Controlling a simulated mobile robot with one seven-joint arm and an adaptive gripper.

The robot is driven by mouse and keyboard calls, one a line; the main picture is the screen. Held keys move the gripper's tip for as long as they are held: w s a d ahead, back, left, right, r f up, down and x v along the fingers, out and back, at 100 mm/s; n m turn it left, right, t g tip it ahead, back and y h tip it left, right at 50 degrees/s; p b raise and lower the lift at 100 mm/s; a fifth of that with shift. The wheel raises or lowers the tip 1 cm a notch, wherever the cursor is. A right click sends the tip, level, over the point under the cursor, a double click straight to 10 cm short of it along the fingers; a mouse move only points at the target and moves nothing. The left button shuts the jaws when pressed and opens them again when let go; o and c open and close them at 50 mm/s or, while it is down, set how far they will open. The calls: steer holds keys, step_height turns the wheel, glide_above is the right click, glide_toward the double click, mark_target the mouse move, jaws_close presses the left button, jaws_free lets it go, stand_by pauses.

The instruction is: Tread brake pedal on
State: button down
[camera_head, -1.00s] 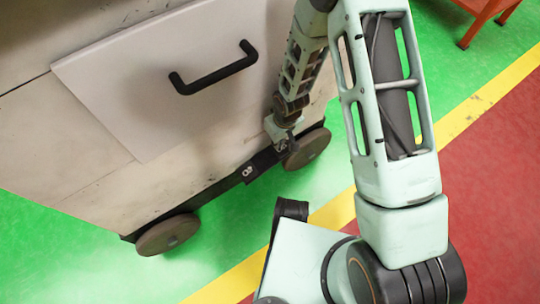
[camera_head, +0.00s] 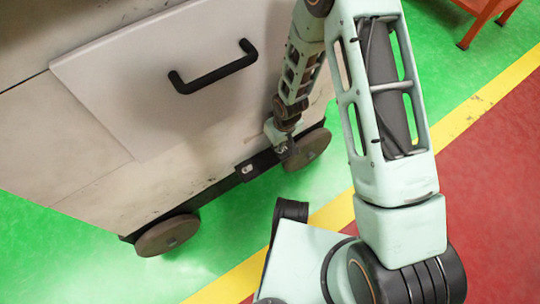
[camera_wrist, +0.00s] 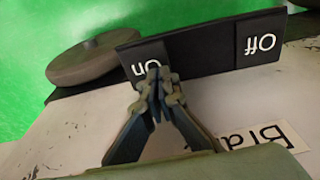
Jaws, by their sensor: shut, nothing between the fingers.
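The brake pedal (camera_head: 247,171) is a black plate on the lower edge of the pale cart, between two wheels. In the wrist view, the pedal (camera_wrist: 205,55) has a white "On" marking at its left end and "Off" at its right end, both upside down. My gripper (camera_head: 284,151) is down at the pedal's right part in the head view. In the wrist view, my gripper (camera_wrist: 157,84) has its fingertips together over the "On" end, partly covering the lettering. Nothing is between the fingers. I cannot tell how firmly they press on the pedal.
A cart wheel (camera_head: 307,149) is close beside my gripper, and another wheel (camera_head: 167,235) is at the left. A black handle (camera_head: 213,68) is on the cart's pale panel. A partly covered label (camera_wrist: 255,138) is near the fingers. Green floor lies around the cart.

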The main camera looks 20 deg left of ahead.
step_height(320, 180, up, 7)
steer(key=p, duration=0.4)
steer(key=shift+p, duration=0.4)
stand_by(0.5)
